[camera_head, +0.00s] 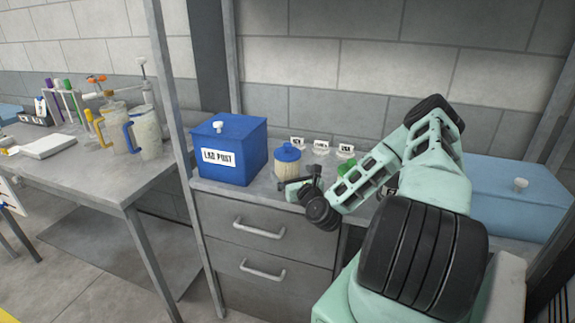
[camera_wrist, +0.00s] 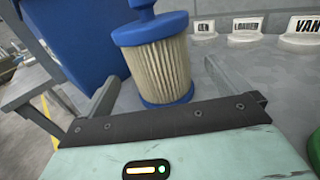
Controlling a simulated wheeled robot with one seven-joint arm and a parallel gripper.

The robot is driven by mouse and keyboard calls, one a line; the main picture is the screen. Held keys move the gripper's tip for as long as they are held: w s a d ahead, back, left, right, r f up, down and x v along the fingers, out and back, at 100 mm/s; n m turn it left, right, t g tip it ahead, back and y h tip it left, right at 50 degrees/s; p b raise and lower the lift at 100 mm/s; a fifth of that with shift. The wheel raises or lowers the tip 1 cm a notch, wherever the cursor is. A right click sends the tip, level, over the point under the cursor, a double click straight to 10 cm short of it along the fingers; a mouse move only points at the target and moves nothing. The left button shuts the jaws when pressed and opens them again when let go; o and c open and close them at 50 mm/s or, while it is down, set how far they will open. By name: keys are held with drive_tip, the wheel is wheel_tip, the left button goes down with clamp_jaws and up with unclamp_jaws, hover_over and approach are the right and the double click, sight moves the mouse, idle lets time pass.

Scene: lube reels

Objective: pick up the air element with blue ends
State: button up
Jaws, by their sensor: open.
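The air element with blue ends (camera_head: 287,162) stands upright on the grey bench top, just right of the blue box. It has a pleated cream body and blue caps. In the wrist view the air element (camera_wrist: 158,66) stands ahead of my gripper, between the two finger lines, and its top is cut off by the frame edge. My gripper (camera_head: 283,184) is in front of it, low near the bench's front edge. In the wrist view my gripper (camera_wrist: 160,78) has its fingers spread wide on either side of the element. I cannot tell how close they are to it.
A blue box labelled "LAB POST" (camera_head: 228,149) stands close on the left. Small labelled holders (camera_head: 320,148) sit behind to the right. A green item (camera_head: 346,166) is right of the element, partly behind my arm. A light blue box (camera_head: 505,190) is farther right.

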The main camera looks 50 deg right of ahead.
drive_tip(key=p+x, duration=0.2)
drive_tip(key=x, duration=0.2)
drive_tip(key=shift+w+d+r, duration=0.1)
drive_tip(key=shift+w+r, duration=0.05)
drive_tip(key=shift+w, duration=0.05)
drive_tip(key=shift+w+d, duration=0.15)
drive_tip(key=shift+w, duration=0.15)
drive_tip(key=shift+c, duration=0.3)
drive_tip(key=c, duration=1)
